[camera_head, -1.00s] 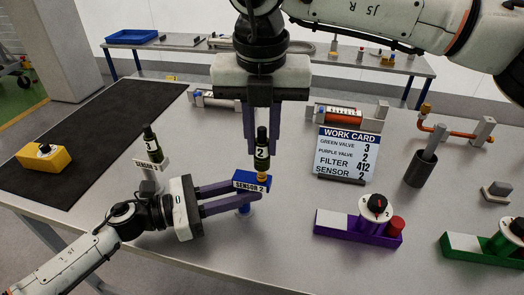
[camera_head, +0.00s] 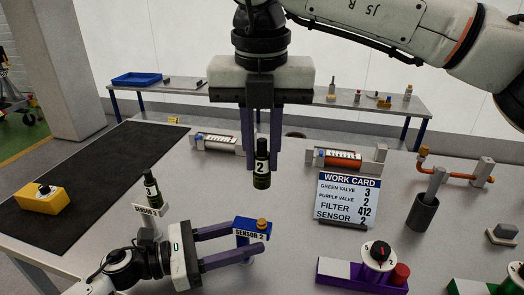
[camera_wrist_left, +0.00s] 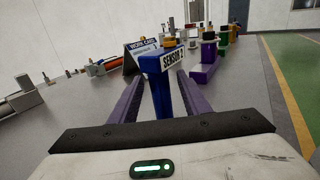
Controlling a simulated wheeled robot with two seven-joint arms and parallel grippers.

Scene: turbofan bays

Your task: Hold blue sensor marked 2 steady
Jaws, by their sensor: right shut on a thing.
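The blue mount labelled SENSOR 2 (camera_head: 252,229) stands upright on its blue post, with a brass fitting (camera_head: 262,224) on top. It also shows in the left wrist view (camera_wrist_left: 164,64). My left gripper (camera_head: 247,239) is open, its purple fingers on either side of the post just below the label block. A dark bottle-shaped sensor marked 2 (camera_head: 261,168) hangs upright in my right gripper (camera_head: 262,150), which is shut on its top. The sensor is clear above the mount. Another dark bottle marked 1 (camera_head: 152,188) stands on a grey mount labelled SENSOR 1 (camera_head: 147,210).
A work card (camera_head: 347,201) stands behind and right of the mount. A purple valve block (camera_head: 345,279) and a grey cup (camera_head: 424,214) are further right. A yellow block (camera_head: 41,200) sits on the dark mat (camera_head: 85,180) at left.

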